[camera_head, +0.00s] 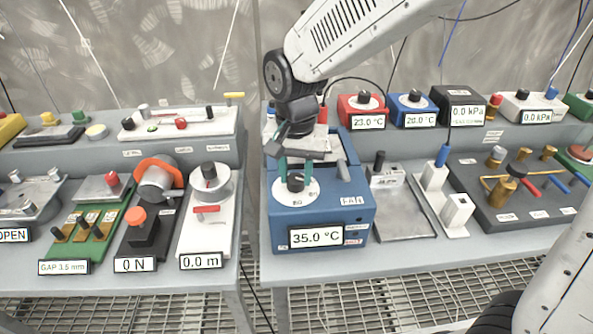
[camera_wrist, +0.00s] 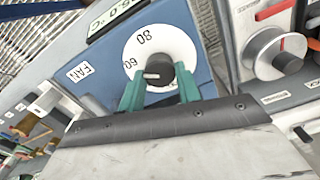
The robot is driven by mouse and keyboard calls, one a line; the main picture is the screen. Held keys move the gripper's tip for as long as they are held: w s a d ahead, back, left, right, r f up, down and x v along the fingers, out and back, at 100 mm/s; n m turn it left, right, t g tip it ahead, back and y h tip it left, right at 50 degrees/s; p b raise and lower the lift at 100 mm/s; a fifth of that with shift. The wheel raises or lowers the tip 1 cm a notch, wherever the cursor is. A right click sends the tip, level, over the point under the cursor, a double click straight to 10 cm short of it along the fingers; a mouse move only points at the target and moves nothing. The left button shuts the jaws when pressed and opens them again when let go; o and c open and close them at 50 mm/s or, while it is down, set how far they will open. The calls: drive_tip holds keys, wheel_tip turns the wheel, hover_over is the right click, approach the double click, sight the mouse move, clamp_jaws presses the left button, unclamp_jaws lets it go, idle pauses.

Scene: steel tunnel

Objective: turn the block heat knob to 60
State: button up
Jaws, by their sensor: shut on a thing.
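The blue heater block (camera_head: 330,215) stands on the grey bench in the middle of the head view, with a display (camera_head: 316,237) reading 35.0 °C. On its top is a white dial (camera_head: 283,196) with a black knob (camera_head: 295,183). In the wrist view the same black knob (camera_wrist: 160,73) sits on the white dial (camera_wrist: 178,40), where the marks 60 and 80 show. The knob's pale pointer line points near the 60 mark. My gripper (camera_head: 296,175) reaches down from above with its green fingers on either side of the knob, shut on it. The fingers (camera_wrist: 160,92) also show in the wrist view.
A white unit with a grey dial (camera_head: 209,182) stands to the left across a gap. A metal tray (camera_head: 405,222) lies to the right. Red (camera_head: 362,110) and blue (camera_head: 412,110) boxes stand behind.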

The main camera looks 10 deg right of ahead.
sight(296, 177)
drive_tip(key=shift+w, duration=0.1)
drive_tip(key=o, duration=1)
drive_tip(key=shift+c, duration=0.2)
wheel_tip(296, 177, up, 8)
drive_tip(key=shift+f, duration=0.1)
